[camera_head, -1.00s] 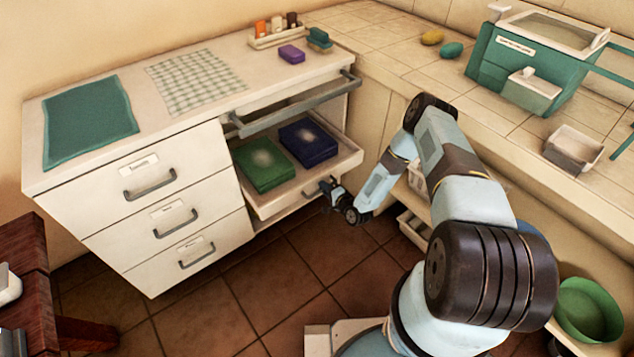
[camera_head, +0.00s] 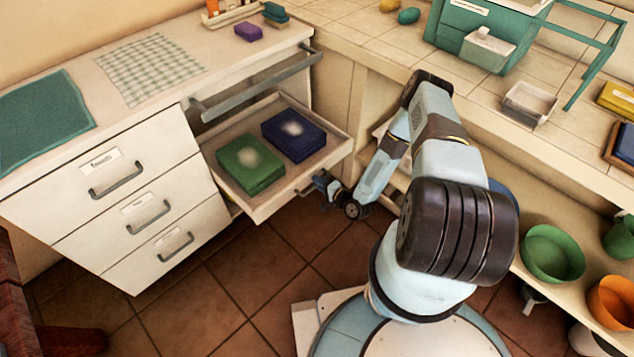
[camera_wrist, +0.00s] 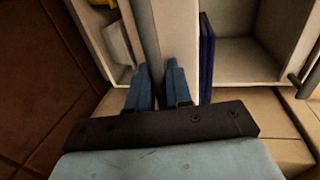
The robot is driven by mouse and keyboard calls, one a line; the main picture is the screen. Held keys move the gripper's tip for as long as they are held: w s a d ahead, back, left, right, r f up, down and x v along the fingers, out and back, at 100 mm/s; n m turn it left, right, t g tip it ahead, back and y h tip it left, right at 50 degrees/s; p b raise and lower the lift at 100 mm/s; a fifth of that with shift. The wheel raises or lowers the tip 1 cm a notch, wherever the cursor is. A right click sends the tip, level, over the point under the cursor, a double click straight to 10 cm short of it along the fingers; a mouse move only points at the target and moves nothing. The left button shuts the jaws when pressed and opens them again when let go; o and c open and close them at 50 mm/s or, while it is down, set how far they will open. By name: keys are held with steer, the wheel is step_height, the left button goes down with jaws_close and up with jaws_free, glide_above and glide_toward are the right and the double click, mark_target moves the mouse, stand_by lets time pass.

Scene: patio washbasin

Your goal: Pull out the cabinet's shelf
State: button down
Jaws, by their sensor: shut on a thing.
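The cabinet's shelf (camera_head: 276,206) is a pale shallow tray, partly pulled out from the right half of the white cabinet (camera_head: 75,205). A green box (camera_head: 250,163) and a dark blue box (camera_head: 293,134), each with a pale patch on top, lie on it. My gripper (camera_head: 321,186) is at the shelf's front, low over the floor. In the wrist view, my gripper's blue fingers (camera_wrist: 158,80) are shut on a grey bar handle (camera_wrist: 146,35), one on each side. In the head view, the handle is mostly hidden by the gripper.
A long grey bar (camera_head: 255,85) crosses the cabinet above the shelf. A tiled counter (camera_head: 480,100) with a lower ledge holding a green bowl (camera_head: 552,252) stands on the right. A dark red wooden piece (camera_head: 30,310) is at lower left. Tiled floor (camera_head: 245,300) lies clear before the drawers.

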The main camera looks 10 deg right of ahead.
steer(key=shift+s+f, duration=0.15)
steer(key=shift+f, duration=0.05)
steer(key=c, duration=1.2)
jaws_free()
steer(key=shift+r, duration=0.1)
steer(key=v, duration=1.3)
steer(key=shift+s+d, duration=0.2)
steer(key=shift+s, duration=0.05)
